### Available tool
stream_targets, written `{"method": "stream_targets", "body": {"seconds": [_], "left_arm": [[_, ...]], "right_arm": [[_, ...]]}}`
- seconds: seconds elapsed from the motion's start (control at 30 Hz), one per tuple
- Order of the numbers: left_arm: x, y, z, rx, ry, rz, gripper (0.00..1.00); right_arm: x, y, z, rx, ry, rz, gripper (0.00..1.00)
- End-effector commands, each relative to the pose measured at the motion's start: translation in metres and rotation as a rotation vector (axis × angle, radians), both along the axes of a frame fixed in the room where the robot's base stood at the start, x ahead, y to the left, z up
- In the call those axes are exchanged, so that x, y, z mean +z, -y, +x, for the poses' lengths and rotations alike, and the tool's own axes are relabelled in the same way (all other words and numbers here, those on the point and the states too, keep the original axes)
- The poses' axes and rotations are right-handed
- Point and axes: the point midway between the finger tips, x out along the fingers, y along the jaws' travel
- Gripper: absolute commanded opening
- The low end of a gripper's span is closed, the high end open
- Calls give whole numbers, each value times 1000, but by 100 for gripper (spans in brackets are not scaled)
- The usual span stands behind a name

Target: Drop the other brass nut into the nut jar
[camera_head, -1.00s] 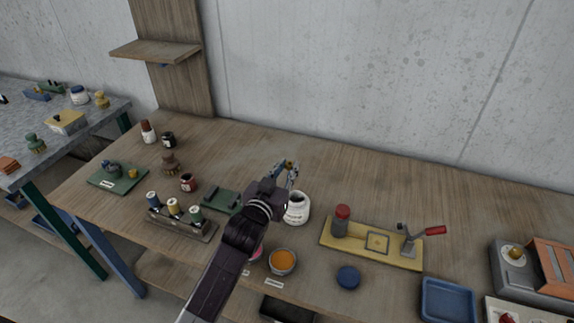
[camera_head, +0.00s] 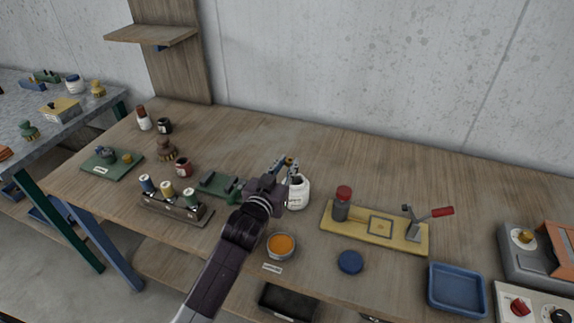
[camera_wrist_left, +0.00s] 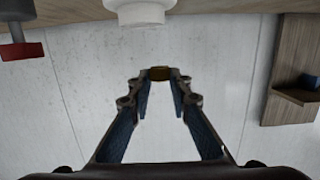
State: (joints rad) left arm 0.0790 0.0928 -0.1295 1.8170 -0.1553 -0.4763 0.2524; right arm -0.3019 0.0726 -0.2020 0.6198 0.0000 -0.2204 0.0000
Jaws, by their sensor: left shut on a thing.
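My left gripper (camera_head: 285,166) is shut on a small brass nut (camera_head: 289,160), held at its fingertips. The nut also shows between the fingertips in the left wrist view (camera_wrist_left: 160,73). A white jar (camera_head: 299,194) with a label stands open on the bench, just right of and below the fingers in the head view. Part of the white jar (camera_wrist_left: 140,13) shows at the top of the left wrist view, apart from the nut. The jar's inside is hidden. My right gripper is out of view.
A round blue lid (camera_head: 350,262) and a bowl of orange stuff (camera_head: 281,245) lie near the front edge. A yellow board (camera_head: 376,232) with a red-handled lever is right of the jar. A spool rack (camera_head: 175,209) stands left. The bench behind the jar is clear.

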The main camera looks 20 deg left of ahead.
Motion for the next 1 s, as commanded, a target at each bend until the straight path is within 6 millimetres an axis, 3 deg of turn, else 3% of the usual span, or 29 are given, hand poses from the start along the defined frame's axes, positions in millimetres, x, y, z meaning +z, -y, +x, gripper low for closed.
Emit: {"method": "stream_targets", "body": {"seconds": [0.03, 0.07, 0.23, 0.67, 1.0], "left_arm": [[1, 0, 0, 0, 1, 0, 0], [1, 0, 0, 0, 1, 0, 19], [1, 0, 0, 0, 1, 0, 38], [1, 0, -9, 0, -1, 0, 38], [10, -2, -72, -1, -2, 0, 38]], "right_arm": [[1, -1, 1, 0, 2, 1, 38], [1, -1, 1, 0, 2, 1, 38], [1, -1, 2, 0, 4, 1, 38], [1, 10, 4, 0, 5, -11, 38], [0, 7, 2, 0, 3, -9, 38]]}}
